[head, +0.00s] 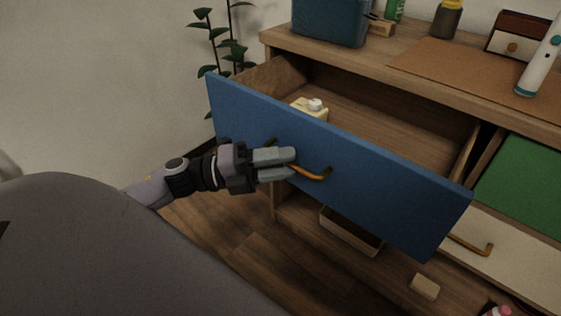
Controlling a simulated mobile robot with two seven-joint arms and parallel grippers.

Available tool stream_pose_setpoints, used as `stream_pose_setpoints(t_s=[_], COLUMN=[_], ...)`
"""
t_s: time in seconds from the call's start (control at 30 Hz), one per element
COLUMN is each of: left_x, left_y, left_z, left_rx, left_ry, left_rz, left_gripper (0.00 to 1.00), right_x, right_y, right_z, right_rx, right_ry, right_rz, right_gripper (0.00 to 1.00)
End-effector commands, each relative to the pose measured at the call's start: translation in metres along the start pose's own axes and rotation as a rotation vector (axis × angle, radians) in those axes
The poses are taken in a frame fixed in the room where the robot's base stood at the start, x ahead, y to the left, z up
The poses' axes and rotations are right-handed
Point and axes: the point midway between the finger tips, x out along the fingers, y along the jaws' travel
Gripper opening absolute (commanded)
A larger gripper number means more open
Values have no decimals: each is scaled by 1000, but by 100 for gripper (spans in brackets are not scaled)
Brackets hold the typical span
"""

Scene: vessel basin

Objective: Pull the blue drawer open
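The blue drawer (375,178) is pulled well out of the wooden cabinet, and its inside shows. A bent brass handle (314,175) is on its front. My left gripper (288,164) comes in from the left at the handle. Its two grey fingers lie one above the other with the handle bar between them, and they look closed on it. The fingers hide the handle's middle. A cream container with a white cap (311,107) is inside the drawer at its left end. My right gripper is not in view.
A green panel (525,185) and a cream drawer (505,262) are at right. A plant (222,45) stands at left. A small block (425,287) lies below.

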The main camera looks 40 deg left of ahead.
Motion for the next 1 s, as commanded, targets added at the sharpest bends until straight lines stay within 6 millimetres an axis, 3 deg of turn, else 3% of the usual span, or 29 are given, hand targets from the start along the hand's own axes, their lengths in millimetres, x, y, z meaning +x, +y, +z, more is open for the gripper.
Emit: stream_pose_setpoints(t_s=[0.23,0.7,1.0], left_x=[-10,-67,-72], left_y=[0,0,0], left_z=[0,0,0], left_rx=[-2,-1,0], left_ry=[0,-1,0], left_rz=[1,1,0], left_gripper=[38,38,38], right_x=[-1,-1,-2], right_y=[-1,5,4], right_z=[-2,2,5], right_rx=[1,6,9], right_ry=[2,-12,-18], right_rz=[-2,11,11], right_gripper=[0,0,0])
